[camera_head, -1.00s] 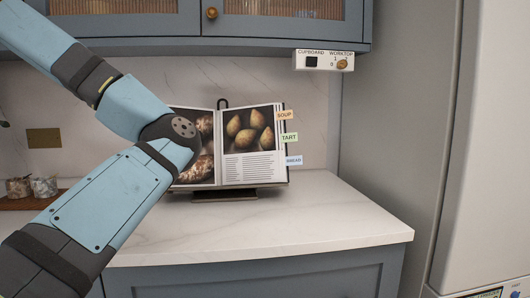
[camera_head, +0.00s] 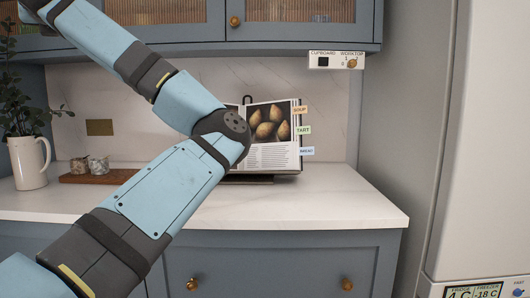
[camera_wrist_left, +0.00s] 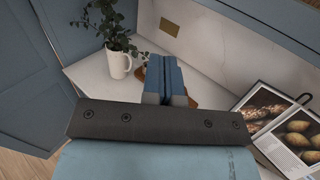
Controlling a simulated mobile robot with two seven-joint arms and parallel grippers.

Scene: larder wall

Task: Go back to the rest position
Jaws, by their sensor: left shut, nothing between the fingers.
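My left arm crosses the head view from the upper left, bends in front of the cookbook, and runs down to the lower left corner. My left gripper is outside the head view. In the left wrist view my left gripper (camera_wrist_left: 171,82) shows with its blue fingers shut together and nothing between them. Behind it are the worktop and the wall, and the fingers touch nothing that I can see. My right gripper is in neither view.
An open cookbook (camera_head: 270,135) with coloured tabs stands on the white worktop (camera_head: 330,205). A white jug (camera_head: 28,163) with a plant and a wooden board (camera_head: 95,177) with small jars stand at the left. A switch panel (camera_head: 336,61) hangs under the wall cupboard. The worktop's right part is clear.

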